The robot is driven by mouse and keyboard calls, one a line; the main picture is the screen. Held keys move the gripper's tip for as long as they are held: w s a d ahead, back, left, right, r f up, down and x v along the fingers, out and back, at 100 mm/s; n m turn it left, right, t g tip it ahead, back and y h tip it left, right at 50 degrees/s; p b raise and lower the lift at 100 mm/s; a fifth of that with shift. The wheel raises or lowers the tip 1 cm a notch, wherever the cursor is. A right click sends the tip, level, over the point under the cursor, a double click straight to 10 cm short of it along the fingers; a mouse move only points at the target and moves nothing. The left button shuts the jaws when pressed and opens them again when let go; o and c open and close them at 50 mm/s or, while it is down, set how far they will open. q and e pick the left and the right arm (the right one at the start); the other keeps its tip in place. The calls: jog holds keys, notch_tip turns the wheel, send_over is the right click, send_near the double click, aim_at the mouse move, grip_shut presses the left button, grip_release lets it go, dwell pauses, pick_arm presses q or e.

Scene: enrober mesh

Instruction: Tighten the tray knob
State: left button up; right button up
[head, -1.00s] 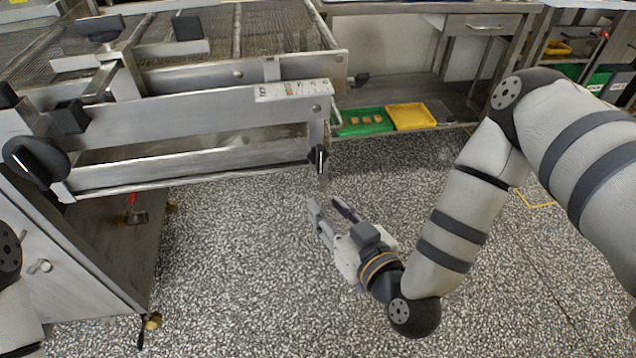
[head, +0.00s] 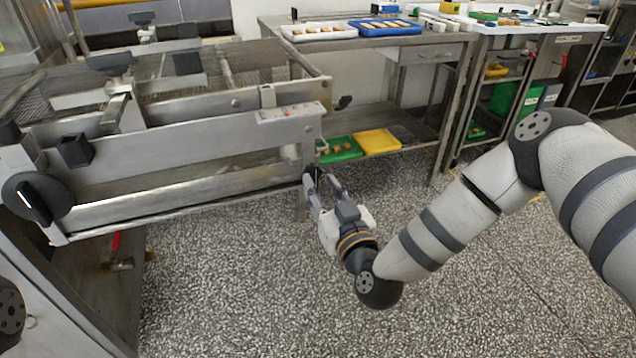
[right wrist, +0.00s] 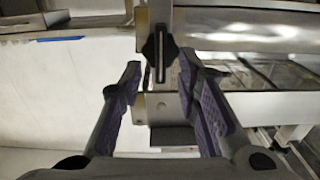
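A black knob with a pale slot line (right wrist: 160,55) is on the right end of the steel enrober frame (head: 180,135). In the head view it is small and partly blended with the frame end, so its details are unclear. My right gripper (head: 320,182) is just below and in front of that end. In the right wrist view my right gripper (right wrist: 160,68) is open, with the knob between and slightly beyond its fingertips; contact cannot be told. A larger round black knob (head: 38,197) with a white line is at the frame's left end. My left gripper is out of view.
A steel table (head: 375,50) stands behind, with a green tray (head: 352,155) and a yellow tray (head: 376,142) on its low shelf, close beyond the frame end. The speckled floor (head: 240,290) in front is clear.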

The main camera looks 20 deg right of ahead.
jog(key=shift+w, duration=1.2)
jog(key=shift+a, duration=0.1)
grip_shut()
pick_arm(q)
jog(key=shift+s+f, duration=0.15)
pick_arm(e)
jog(key=m, duration=0.4)
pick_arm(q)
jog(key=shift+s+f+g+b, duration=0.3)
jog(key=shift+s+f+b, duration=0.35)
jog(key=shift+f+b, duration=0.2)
pick_arm(e)
jog(key=shift+s+d+f+m, duration=0.1)
jog(key=shift+f+m, duration=0.1)
jog(key=shift+m, duration=2.05)
jog(key=shift+w+d+f+m, duration=0.1)
jog(key=shift+d+f+m, duration=0.05)
jog(key=shift+m, duration=2.15)
jog(key=shift+s+d+f+m, duration=0.1)
jog(key=shift+f+m, duration=0.1)
jog(key=shift+m, duration=2.05)
